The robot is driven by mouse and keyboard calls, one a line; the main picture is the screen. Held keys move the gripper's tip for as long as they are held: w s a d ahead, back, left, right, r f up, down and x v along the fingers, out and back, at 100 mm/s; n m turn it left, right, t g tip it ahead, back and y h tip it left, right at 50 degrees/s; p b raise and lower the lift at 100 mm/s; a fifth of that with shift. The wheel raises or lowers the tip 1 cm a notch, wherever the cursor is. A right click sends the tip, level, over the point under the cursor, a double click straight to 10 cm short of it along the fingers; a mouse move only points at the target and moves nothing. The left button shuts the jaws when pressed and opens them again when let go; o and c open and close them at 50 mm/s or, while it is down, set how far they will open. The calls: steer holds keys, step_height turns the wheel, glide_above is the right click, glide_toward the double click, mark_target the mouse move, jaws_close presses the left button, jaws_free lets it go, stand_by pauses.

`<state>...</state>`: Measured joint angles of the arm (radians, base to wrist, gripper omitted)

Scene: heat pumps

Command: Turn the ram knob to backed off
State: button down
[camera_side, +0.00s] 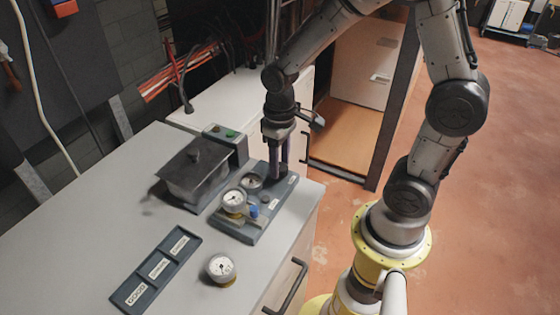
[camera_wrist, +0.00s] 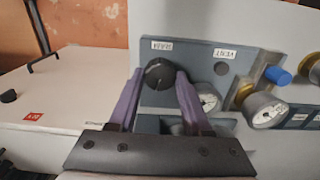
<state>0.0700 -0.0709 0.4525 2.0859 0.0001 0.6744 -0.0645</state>
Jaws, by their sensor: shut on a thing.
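The ram knob (camera_wrist: 158,73) is a round black knob on the grey-blue panel (camera_wrist: 195,62), below a small white label that looks upside down in the wrist view. My gripper (camera_wrist: 159,78) has its two purple fingers shut on the knob, one at each side. In the side view my gripper (camera_side: 279,172) points down at the far right end of the panel (camera_side: 246,233), and its fingers hide the knob. The knob's pointer direction cannot be made out.
The panel also carries gauges (camera_side: 234,201) and a blue-ended valve (camera_side: 253,211) close to my gripper. A lidded dark box (camera_side: 195,172) stands behind left. A loose gauge (camera_side: 221,268) and a labelled tray (camera_side: 157,268) lie in front. The bench's left side is clear.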

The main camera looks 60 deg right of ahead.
steer(key=shift+n, duration=1.1)
steer(key=shift+r, duration=0.1)
steer(key=shift+c, duration=1.7)
jaws_free()
step_height(320, 180, up, 14)
